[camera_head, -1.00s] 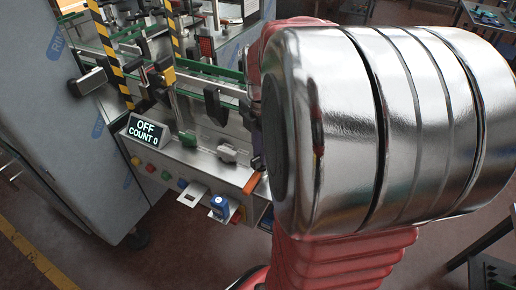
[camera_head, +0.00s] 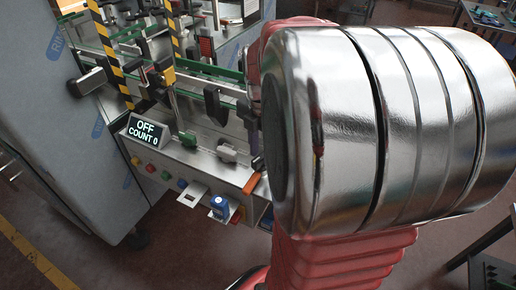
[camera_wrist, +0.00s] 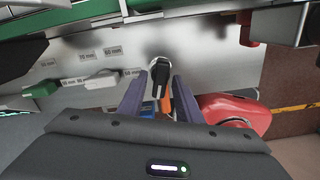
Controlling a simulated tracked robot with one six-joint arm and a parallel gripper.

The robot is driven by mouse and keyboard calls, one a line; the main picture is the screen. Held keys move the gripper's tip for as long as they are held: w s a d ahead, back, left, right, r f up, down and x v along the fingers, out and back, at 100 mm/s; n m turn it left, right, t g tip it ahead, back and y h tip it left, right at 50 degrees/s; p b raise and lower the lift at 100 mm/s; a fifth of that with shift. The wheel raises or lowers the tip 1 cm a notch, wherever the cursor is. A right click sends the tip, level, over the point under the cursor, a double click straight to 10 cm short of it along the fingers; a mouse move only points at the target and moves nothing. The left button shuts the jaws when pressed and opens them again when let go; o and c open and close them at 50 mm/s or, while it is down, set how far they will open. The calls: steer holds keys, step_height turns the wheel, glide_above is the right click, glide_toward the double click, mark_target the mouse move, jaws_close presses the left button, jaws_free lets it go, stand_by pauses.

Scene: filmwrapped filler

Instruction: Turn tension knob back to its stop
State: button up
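In the wrist view, a black pointer-shaped knob (camera_wrist: 160,78) on a pale round base stands on the metal panel. It lies between the fingertips of my gripper (camera_wrist: 160,82). The two fingers are apart, with a visible gap on both sides of the knob; I see no contact. No label naming it the tension knob is readable. In the head view, my arm's metal link hides most of the gripper, and a small dark part (camera_head: 258,164) shows at the link's left edge.
A green block (camera_wrist: 42,90) and a white block (camera_wrist: 102,79) sit left of the knob by millimetre labels. The display (camera_head: 146,131) reads OFF, COUNT 0. Coloured buttons (camera_head: 151,168) line the panel's front. A red rounded part (camera_wrist: 232,114) is right of my fingers.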

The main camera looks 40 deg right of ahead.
mark_target(261, 156)
steer(key=shift+o, duration=0.4)
step_height(261, 156, up, 14)
steer(key=shift+f, duration=0.15)
stand_by(0.4)
stand_by(0.5)
